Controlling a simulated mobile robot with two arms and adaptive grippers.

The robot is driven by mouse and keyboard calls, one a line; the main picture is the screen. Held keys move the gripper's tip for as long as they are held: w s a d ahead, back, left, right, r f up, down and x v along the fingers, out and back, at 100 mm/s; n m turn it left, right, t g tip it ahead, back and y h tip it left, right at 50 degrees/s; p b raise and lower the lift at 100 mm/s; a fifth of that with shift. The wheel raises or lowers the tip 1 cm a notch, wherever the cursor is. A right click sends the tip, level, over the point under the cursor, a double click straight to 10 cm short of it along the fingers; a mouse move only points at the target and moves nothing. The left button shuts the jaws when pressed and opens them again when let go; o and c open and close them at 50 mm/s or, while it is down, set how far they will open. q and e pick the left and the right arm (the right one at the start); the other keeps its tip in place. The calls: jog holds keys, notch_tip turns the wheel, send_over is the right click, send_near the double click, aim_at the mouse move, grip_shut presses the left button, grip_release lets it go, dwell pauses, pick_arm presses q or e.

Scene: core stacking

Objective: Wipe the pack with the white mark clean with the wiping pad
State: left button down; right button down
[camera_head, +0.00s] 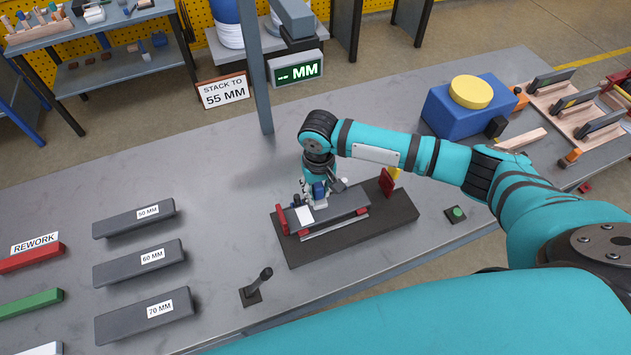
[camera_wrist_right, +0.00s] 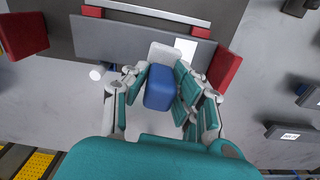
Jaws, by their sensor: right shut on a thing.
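The grey pack (camera_head: 345,207) lies in the dark fixture (camera_head: 395,222), between red end posts. A white mark (camera_head: 304,215) is on its top near the left end; it also shows in the right wrist view (camera_wrist_right: 188,45). My right gripper (camera_head: 318,192) is shut on the wiping pad, a blue block (camera_wrist_right: 160,88) with a pale part at its far end. The pad is over the pack, right beside the mark; I cannot tell whether it touches the surface. The fingers partly hide the pad in the head view. My left gripper is not in view.
Grey packs labelled 60 MM (camera_head: 135,217) and 70 MM (camera_head: 120,326) lie at the left. A post (camera_head: 255,70) rises behind. A blue block with yellow disc (camera_head: 440,115) stands back right.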

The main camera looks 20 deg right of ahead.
jog(key=shift+r+p, duration=0.9)
jog(key=shift+r, duration=0.2)
jog(key=shift+d, duration=0.1)
